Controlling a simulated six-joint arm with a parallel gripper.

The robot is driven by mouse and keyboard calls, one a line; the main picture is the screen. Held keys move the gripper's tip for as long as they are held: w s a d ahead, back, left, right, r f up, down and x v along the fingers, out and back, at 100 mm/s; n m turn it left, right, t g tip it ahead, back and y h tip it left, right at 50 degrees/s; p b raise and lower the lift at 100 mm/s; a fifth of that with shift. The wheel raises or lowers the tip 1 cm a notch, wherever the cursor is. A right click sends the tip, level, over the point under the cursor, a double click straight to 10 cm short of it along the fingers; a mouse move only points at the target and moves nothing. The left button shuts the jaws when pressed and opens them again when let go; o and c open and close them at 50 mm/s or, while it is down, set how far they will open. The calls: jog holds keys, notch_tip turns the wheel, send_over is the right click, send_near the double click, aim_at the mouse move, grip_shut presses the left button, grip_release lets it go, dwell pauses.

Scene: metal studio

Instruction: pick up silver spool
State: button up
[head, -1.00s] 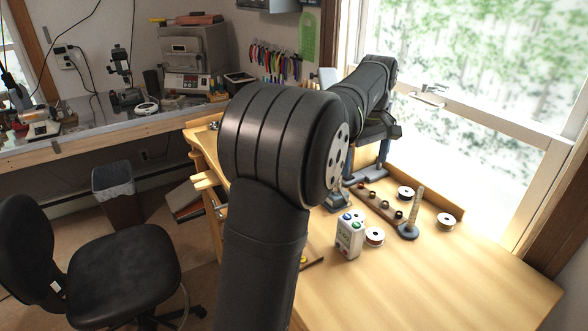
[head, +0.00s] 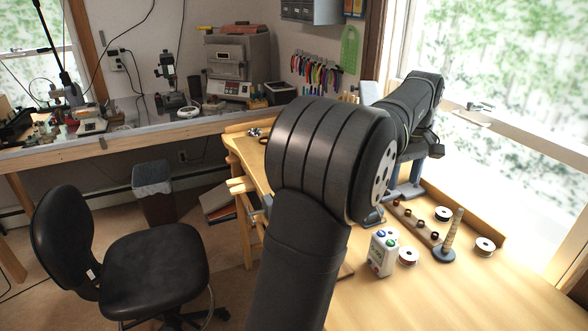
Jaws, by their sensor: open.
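Three small spools with pale flanges lie on the wooden bench at right. One spool (head: 443,214) with a dark centre is near the back ledge. Another spool (head: 485,246) lies at the right, and a third spool (head: 408,257) is beside the white box. At this size I cannot tell for sure which one is silver. My arm reaches over the back of the bench, and its far end is behind the spools. My gripper's fingers cannot be made out there, and nothing is visibly held.
A white box (head: 382,252) with coloured knobs stands at the bench front. A tapered rod on a round base (head: 445,252) stands between the spools. A wooden strip with several small dark rings (head: 420,226) lies behind. The right front of the bench is clear.

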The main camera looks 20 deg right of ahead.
aim_at(393, 234)
dwell(0.3)
jog(key=f+n, duration=0.4)
jog(key=f, duration=0.1)
jog(key=f+n, duration=0.5)
jog(key=f, duration=0.1)
jog(key=d+f+n, duration=0.1)
jog(key=f+n, duration=0.4)
jog(key=f, duration=0.1)
jog(key=shift+f, duration=0.2)
dwell(0.4)
jog(key=shift+c, duration=0.4)
jog(key=c, duration=0.6)
jog(key=shift+o, duration=0.2)
jog(key=shift+r, duration=0.1)
